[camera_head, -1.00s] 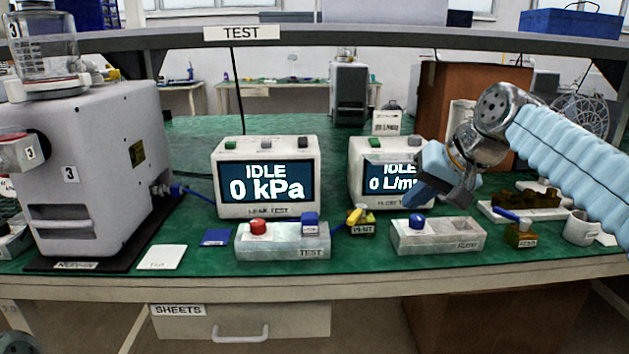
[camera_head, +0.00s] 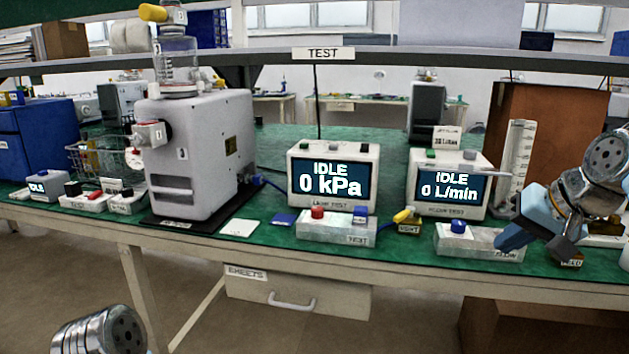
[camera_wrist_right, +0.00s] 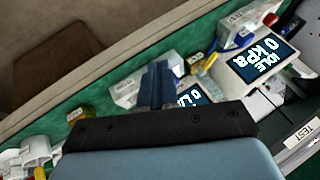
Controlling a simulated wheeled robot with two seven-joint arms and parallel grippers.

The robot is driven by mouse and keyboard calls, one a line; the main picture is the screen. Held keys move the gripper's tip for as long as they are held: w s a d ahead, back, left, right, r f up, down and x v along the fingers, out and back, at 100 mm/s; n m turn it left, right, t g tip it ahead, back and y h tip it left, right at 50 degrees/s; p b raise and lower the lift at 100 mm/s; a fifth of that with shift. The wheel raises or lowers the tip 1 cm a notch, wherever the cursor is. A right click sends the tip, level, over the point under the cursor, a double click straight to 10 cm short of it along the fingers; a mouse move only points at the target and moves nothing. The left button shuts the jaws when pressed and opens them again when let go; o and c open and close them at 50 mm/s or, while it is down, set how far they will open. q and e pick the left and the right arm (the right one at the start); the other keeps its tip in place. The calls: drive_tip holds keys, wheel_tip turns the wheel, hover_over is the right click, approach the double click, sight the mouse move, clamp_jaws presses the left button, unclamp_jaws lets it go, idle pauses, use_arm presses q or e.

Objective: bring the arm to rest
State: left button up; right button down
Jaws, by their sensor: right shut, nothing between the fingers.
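My right gripper (camera_head: 510,238) is at the right of the head view, in front of the bench's flow end. Its blue fingers are closed with nothing between them and point down and to the left. In the head view they overlap the right end of the flow switch box (camera_head: 470,240); whether they touch it I cannot tell. In the right wrist view the closed fingers (camera_wrist_right: 157,86) stand in front of that box and partly hide the flow display (camera_wrist_right: 190,96). My left gripper is out of view; only a metal part of my own arm shows at the lower left.
The leak tester (camera_head: 333,178) reads IDLE 0 kPa and the flow tester (camera_head: 448,184) IDLE 0 L/min. The grey pump (camera_head: 200,150) stands left of them on a black mat. A shelf edge (camera_head: 400,53) crosses above. Open floor lies before the bench.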

drive_tip(key=w+a+f+g, duration=0.1)
drive_tip(key=w+a+f, duration=0.2)
drive_tip(key=f, duration=0.6)
drive_tip(key=w+a+f+g, duration=0.15)
drive_tip(key=w+f, duration=0.25)
drive_tip(key=f, duration=0.4)
drive_tip(key=s+a+f+n, duration=0.1)
drive_tip(key=a+f, duration=0.3)
drive_tip(key=f, duration=0.6)
drive_tip(key=s+a+f+n, duration=0.1)
drive_tip(key=a+f, duration=0.2)
drive_tip(key=f, duration=0.7)
drive_tip(key=s+a+f+g, duration=0.1)
drive_tip(key=s+a+f, duration=0.2)
drive_tip(key=s+f, duration=0.4)
drive_tip(key=s+a+f+g, duration=0.1)
drive_tip(key=s+a+f, duration=0.3)
drive_tip(key=s+f, duration=0.3)
drive_tip(key=s+a+f+g+y, duration=0.1)
drive_tip(key=s+a+f, duration=0.2)
drive_tip(key=s+f, duration=0.4)
drive_tip(key=shift+s+a+n, duration=0.2)
drive_tip(key=shift+s+n, duration=0.2)
drive_tip(key=shift+s, duration=0.4)
